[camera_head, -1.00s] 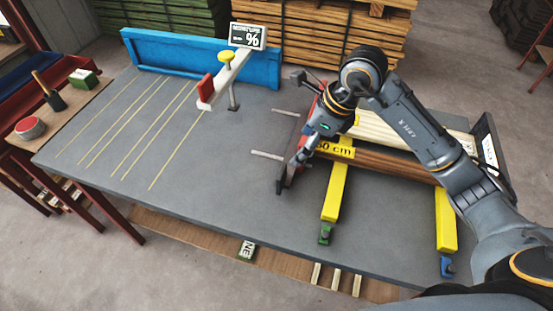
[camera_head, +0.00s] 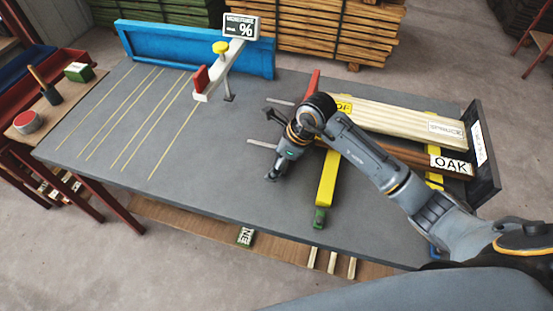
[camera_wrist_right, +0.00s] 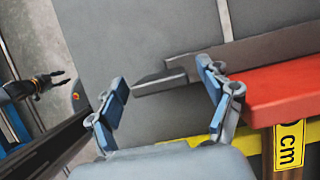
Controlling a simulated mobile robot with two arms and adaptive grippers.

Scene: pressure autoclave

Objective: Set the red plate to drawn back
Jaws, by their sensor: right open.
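The red plate (camera_head: 314,82) stands at the left ends of the boards; in the head view my right arm hides most of it. In the right wrist view the red plate (camera_wrist_right: 285,88) is a bright red slab at the right. Thin grey rods (camera_head: 262,144) stick out to its left. My right gripper (camera_head: 273,160) is open and empty, just left of the plate. In the wrist view its right finger is close to the plate's corner, and a grey bar (camera_wrist_right: 160,83) reaches between the spread fingers (camera_wrist_right: 166,95). My left gripper (camera_wrist_right: 45,88) seems to show small at the left.
Boards, one labelled OAK (camera_head: 452,163), lie over yellow bars (camera_head: 327,178) against a dark end stop (camera_head: 484,150). A moisture gauge (camera_head: 226,67) with a red pad stands at the back by a blue fence (camera_head: 175,45). The grey table (camera_head: 220,185) is clear at front left.

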